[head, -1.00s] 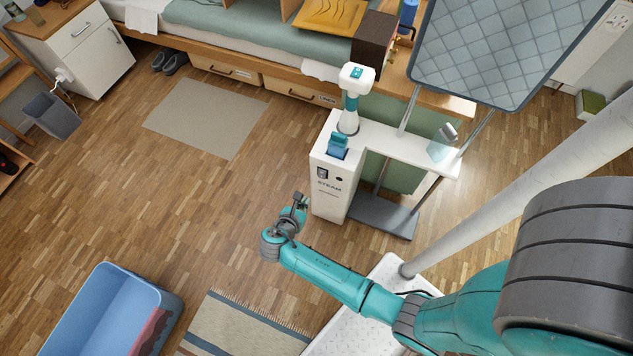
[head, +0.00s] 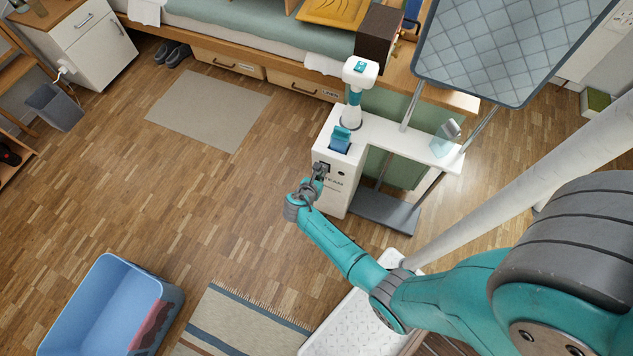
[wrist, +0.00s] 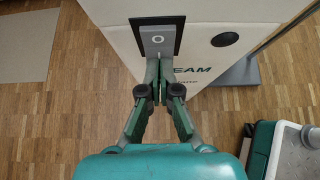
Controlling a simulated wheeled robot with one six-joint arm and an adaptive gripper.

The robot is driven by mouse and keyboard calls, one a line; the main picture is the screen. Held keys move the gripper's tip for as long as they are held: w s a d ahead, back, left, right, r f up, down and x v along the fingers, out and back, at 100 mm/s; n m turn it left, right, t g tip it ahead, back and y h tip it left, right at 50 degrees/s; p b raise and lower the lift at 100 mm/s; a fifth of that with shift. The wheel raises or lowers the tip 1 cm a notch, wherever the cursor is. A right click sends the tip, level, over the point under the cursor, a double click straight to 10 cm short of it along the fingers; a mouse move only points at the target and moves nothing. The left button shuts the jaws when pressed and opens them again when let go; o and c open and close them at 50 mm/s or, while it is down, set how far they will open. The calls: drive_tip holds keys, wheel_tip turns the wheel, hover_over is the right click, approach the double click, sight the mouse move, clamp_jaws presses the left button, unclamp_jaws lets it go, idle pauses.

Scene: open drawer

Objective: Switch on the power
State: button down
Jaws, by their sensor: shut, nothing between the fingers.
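A white steam station cabinet (head: 338,186) stands on the floor with a teal tank (head: 341,137) on top. The power switch (wrist: 157,40) is a grey rocker in a black frame on its front face. An "O" mark shows on the rocker's upper part; its lower part is hidden by my fingers. My gripper (wrist: 158,68) is shut and empty, its fingertips at the lower part of the switch; I cannot tell whether they touch it. In the head view my gripper (head: 319,172) is in front of the cabinet and covers part of the switch.
A round black knob (wrist: 225,40) is right of the switch. A white steamer head (head: 360,71) and a quilted board (head: 510,45) rise above the cabinet. A blue bin (head: 95,310) and a striped rug (head: 235,320) lie lower left. The floor left of the cabinet is clear.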

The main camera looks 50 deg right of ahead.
drive_tip(key=shift+w+d, duration=0.1)
drive_tip(key=shift+d, duration=0.1)
drive_tip(key=shift+d, duration=0.15)
idle(0.3)
drive_tip(key=shift+r, duration=0.1)
drive_tip(key=shift+w+r, duration=0.1)
drive_tip(key=shift+r, duration=0.6)
